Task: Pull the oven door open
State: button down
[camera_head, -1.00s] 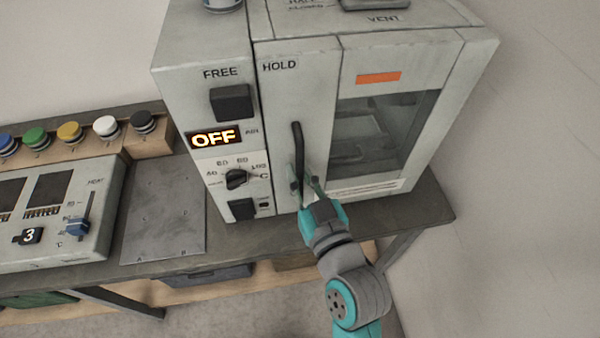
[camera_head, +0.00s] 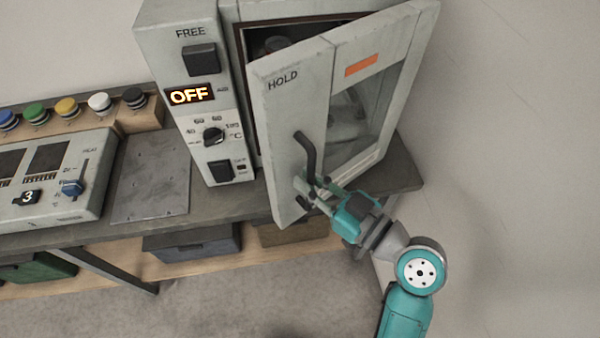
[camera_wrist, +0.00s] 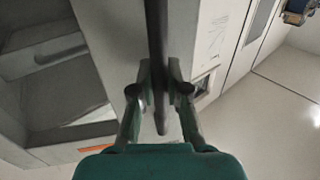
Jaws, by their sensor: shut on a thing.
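The oven door (camera_head: 290,115) stands partly open, swung out on its right side, with a dark gap into the oven (camera_head: 250,90) at its upper left. Its black bar handle (camera_head: 309,155) is on the door's left part. My gripper (camera_head: 318,188) is shut on the lower part of the handle. In the wrist view the gripper (camera_wrist: 160,90) has its two fingers on either side of the dark handle bar (camera_wrist: 156,40), whose free end shows below them. The oven's inside is mostly hidden behind the door.
The oven's control panel (camera_head: 200,130) shows a lit OFF display. A grey bench (camera_head: 400,170) carries the oven, a slider box (camera_head: 60,180) and a row of coloured buttons (camera_head: 66,107) at left. The floor in front is clear.

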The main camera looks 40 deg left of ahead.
jog(key=w+d+n+g, duration=0.1)
jog(key=w+d+g, duration=0.1)
jog(key=d, duration=0.7)
jog(key=w+d+n+g, duration=0.1)
jog(key=w+d, duration=0.2)
jog(key=d, duration=0.7)
jog(key=shift+w+g, duration=0.15)
jog(key=shift+g, duration=0.25)
jog(key=c, duration=1.2)
grip_release()
jog(key=shift+o, duration=0.2)
jog(key=shift+r, duration=0.1)
notch_tip(320, 180, up, 10)
